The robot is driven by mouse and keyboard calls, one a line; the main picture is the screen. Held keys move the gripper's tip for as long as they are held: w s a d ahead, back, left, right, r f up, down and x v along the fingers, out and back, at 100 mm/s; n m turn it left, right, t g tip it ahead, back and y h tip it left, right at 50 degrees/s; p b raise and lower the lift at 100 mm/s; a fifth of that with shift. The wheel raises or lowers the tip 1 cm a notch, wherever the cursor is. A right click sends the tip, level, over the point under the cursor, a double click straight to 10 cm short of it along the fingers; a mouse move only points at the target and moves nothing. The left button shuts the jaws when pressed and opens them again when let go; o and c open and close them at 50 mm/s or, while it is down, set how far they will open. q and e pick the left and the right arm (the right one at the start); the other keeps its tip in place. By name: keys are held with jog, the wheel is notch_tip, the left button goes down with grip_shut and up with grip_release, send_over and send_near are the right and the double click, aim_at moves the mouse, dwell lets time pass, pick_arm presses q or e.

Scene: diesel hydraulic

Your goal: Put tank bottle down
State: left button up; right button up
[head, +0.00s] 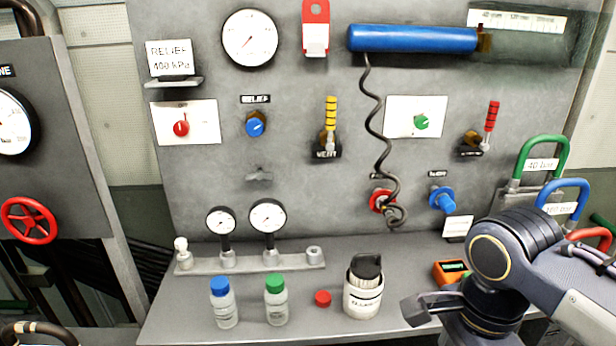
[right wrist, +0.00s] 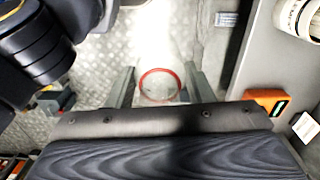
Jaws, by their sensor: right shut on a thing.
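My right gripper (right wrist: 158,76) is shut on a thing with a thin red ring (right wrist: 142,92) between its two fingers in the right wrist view. The ring looks like the rim of a clear bottle seen from above; its body is hard to make out. In the head view my right gripper (head: 428,308) is at the bench's front edge, right of the white container, and what it holds cannot be made out there. A blue-capped bottle (head: 224,308) and a green-capped bottle (head: 276,305) stand upright on the bench. My left gripper is not in view.
On the bench (head: 180,310) are a loose red cap (head: 322,298), a white container (head: 362,296) with a black item in it, and an orange device (head: 451,271). A gauge manifold (head: 300,258) stands behind the bottles. Metal floor plate (right wrist: 165,40) shows below the gripper.

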jog(key=shift+w+f, duration=0.1)
jog(key=shift+f, duration=0.15)
jog(key=w+f+n, duration=0.8)
jog(key=f, duration=0.5)
jog(key=w+f+n, duration=0.8)
jog(key=w+f, duration=0.1)
jog(key=f, duration=0.5)
jog(key=shift+d, duration=0.2)
jog(key=shift+r, duration=0.1)
